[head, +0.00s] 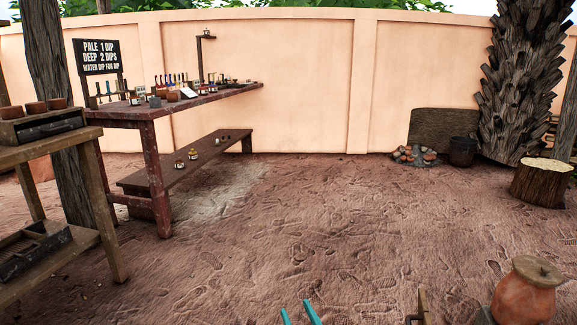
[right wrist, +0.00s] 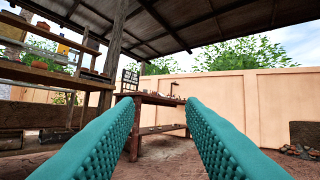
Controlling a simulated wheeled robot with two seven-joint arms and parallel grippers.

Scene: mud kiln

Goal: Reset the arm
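My right gripper (head: 300,314) shows at the bottom edge of the head view as two teal fingertips, apart from each other. In the right wrist view the same gripper (right wrist: 160,120) has its two teal, textured fingers wide apart with nothing between them. It points forward toward the red-brown worktable (right wrist: 165,100), which stands well beyond the fingertips. My left gripper shows in neither view.
The long worktable (head: 150,110) with small jars and tools stands at the back left, a low bench (head: 205,155) beside it. A wooden rack (head: 50,150) is at near left. A clay pot (head: 525,295) stands at near right. The middle ground is clear.

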